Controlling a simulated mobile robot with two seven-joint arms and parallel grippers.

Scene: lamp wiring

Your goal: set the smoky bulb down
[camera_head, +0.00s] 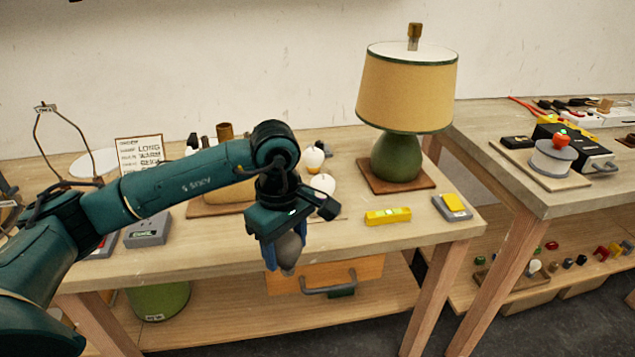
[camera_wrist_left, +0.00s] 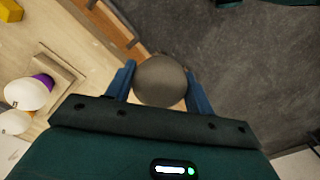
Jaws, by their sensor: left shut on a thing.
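My left gripper (camera_head: 283,252) comes in from the left and points down at the front edge of the near table. It is shut on the smoky bulb (camera_head: 289,250), a dull grey rounded bulb that hangs below the fingers. In the left wrist view the smoky bulb (camera_wrist_left: 161,80) sits between the two blue fingers of my left gripper (camera_wrist_left: 160,88). The bulb is over or just in front of the table's edge, and I cannot tell its exact height. My right gripper does not show.
White bulbs (camera_head: 322,184) stand on the near table (camera_head: 420,232) behind my gripper. A green lamp (camera_head: 397,158) with a tan shade stands at the back right. A yellow level (camera_head: 388,216) lies at the front right. A wooden drawer (camera_head: 370,268) hangs under the tabletop.

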